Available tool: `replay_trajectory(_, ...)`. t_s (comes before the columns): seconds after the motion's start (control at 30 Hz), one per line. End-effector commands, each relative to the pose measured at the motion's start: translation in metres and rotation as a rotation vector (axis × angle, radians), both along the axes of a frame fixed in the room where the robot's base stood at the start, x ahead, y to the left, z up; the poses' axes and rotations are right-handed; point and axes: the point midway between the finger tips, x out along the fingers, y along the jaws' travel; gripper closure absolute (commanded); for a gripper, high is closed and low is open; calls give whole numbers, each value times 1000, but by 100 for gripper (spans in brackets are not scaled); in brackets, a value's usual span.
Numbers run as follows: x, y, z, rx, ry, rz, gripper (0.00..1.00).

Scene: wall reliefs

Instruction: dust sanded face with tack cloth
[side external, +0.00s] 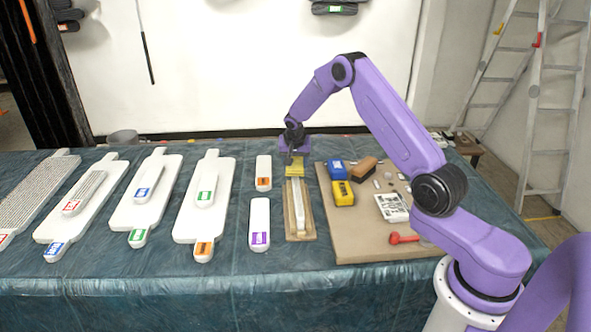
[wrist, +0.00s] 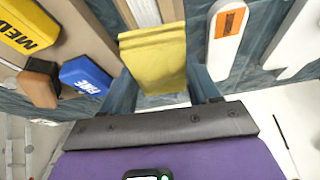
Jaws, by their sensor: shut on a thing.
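The yellow tack cloth (side external: 295,169) is held by my gripper (side external: 294,157) at the far end of the wooden holder (side external: 308,228). In the wrist view the cloth (wrist: 155,55) fills the space between the two fingers of my gripper (wrist: 164,92), which is shut on it. A long white ribbed piece (side external: 299,207) lies lengthwise on the holder, and its end (wrist: 145,12) shows just beyond the cloth in the wrist view. The cloth hides the far end of the piece. I cannot tell whether the cloth touches its face.
White pieces, including a purple-labelled one (side external: 259,222), lie to the left.

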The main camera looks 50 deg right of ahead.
Motion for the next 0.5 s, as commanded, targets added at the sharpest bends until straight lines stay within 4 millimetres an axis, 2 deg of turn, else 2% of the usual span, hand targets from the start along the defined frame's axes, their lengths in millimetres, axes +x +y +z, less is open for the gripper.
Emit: replay_trajectory(0.5, -1, 0, 46, 0, 1, 0, 64)
